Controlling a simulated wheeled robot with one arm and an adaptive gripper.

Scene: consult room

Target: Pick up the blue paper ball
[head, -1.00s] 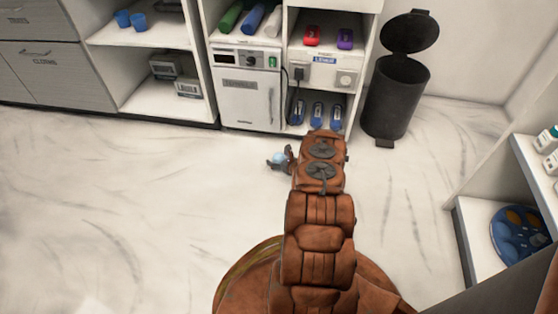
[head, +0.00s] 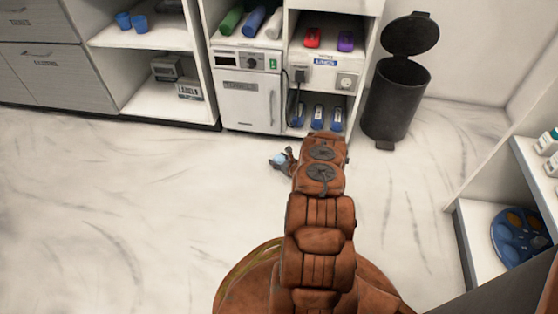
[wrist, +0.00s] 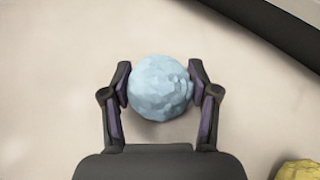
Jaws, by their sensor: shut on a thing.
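The blue paper ball (wrist: 159,88) is a pale blue, crumpled ball. In the wrist view it sits between the two fingers of my gripper (wrist: 160,85), which touch it on both sides. The ball also shows small in the head view (head: 279,159), at the end of my gripper (head: 281,161), with my arm to its right. My gripper is shut on the ball. From these views I cannot tell whether the ball touches the floor or is just above it.
A yellow crumpled thing (wrist: 299,170) lies at the lower right of the wrist view. Beyond my arm stand a shelf unit with a small white towel cabinet (head: 250,102) and a black bin (head: 396,100) with its lid up. The floor (head: 120,220) to the left is clear.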

